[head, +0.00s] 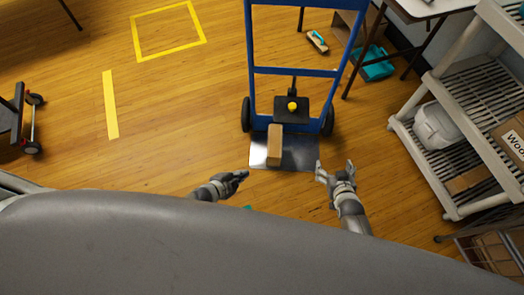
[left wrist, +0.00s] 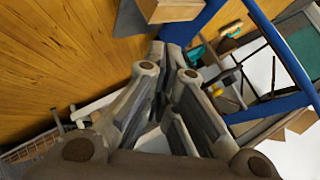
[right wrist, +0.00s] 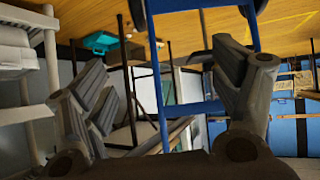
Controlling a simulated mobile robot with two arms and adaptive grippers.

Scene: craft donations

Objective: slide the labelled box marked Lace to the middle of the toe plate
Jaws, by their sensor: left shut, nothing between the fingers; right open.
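A tan cardboard box (head: 274,146) stands on the shiny metal toe plate (head: 301,153) of a blue hand truck (head: 293,72). It is somewhat left of the plate's middle, and no label on it can be read. Part of a box also shows at the top of the left wrist view (left wrist: 170,9). My left gripper (head: 244,175) is shut and empty, just off the plate's front left corner, apart from the box. My right gripper (head: 336,168) is open and empty, just right of the plate's front right corner.
A grey shelf unit (head: 463,75) with boxes stands at the right. A teal bin (head: 374,66) and a brush (head: 317,41) lie behind the hand truck. A wheeled cart (head: 18,118) is at the far left. The floor left of the truck is clear, with yellow tape (head: 110,105).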

